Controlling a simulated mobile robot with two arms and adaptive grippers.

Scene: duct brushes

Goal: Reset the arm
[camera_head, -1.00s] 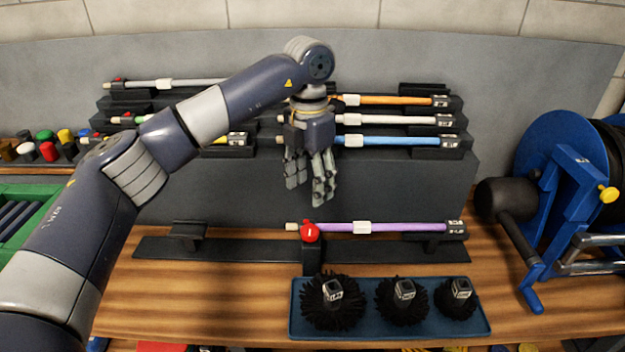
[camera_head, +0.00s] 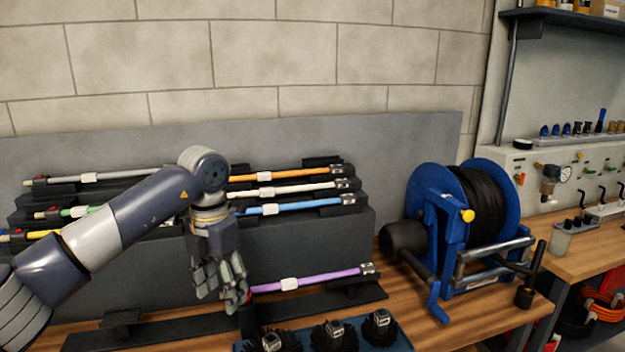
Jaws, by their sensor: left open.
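My left arm comes in from the left, and its gripper (camera_head: 222,285) hangs with fingers pointing down. It is open and empty, in front of the dark stepped rack (camera_head: 310,240). In the picture its fingertips overlap the left end of the purple rod (camera_head: 325,278), which lies on a low black stand (camera_head: 345,298). I cannot tell whether they touch. Orange (camera_head: 290,174), white (camera_head: 297,189) and blue (camera_head: 300,206) rods rest on the rack steps. Grey (camera_head: 115,176), green and yellow rods lie at left, partly behind my arm. My right gripper is not in view.
A blue tray (camera_head: 400,343) with black round brushes (camera_head: 333,335) sits at the bottom edge. A blue hose reel (camera_head: 455,220) stands right of the rack. Farther right are a bench with a gauge panel (camera_head: 570,172) and a shelf (camera_head: 570,22). Bare wood shows around the reel.

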